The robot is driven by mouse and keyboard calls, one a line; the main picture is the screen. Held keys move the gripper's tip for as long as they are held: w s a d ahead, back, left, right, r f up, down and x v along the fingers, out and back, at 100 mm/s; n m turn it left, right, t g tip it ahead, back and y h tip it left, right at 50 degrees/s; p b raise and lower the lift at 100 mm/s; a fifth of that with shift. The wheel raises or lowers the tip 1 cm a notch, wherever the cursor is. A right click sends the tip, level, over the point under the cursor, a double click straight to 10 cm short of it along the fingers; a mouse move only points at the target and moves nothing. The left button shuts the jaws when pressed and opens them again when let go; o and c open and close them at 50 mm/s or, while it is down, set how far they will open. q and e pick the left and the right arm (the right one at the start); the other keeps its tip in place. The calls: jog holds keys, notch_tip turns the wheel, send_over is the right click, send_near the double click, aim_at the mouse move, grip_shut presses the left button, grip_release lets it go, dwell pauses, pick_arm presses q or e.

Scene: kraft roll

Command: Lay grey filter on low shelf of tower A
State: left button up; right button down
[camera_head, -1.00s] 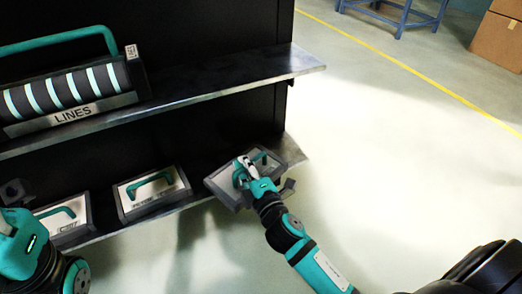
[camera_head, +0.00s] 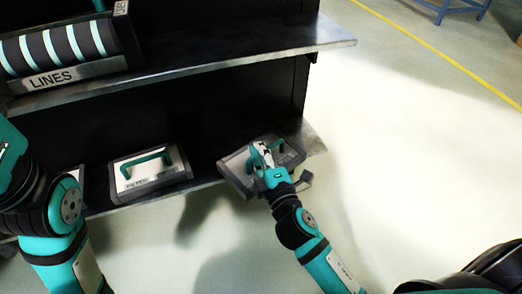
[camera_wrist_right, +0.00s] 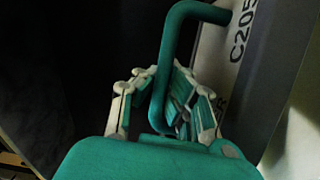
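The grey filter (camera_head: 236,174) is a flat grey-framed panel with a teal handle. It is at the right end of the low shelf (camera_head: 207,188), turned at an angle and reaching out past the front edge. I cannot tell whether it rests on the shelf. My right gripper (camera_head: 262,151) is over it, its fingers closed around the handle. In the right wrist view the handle (camera_wrist_right: 178,45) passes between the fingers (camera_wrist_right: 165,100), and the filter's face (camera_wrist_right: 215,50) shows "C205". My left arm is at the left; its fingertips are out of view.
Another filter with a teal handle (camera_head: 148,174) lies on the low shelf to the left. A further one is mostly hidden behind my left arm. The upper shelf (camera_head: 250,50) overhangs, holding a striped unit marked "LINES" (camera_head: 62,50). Open floor lies to the right.

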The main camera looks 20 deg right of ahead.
jog(key=c, duration=2)
grip_release()
jog(key=shift+f, duration=0.15)
jog(key=o, duration=0.5)
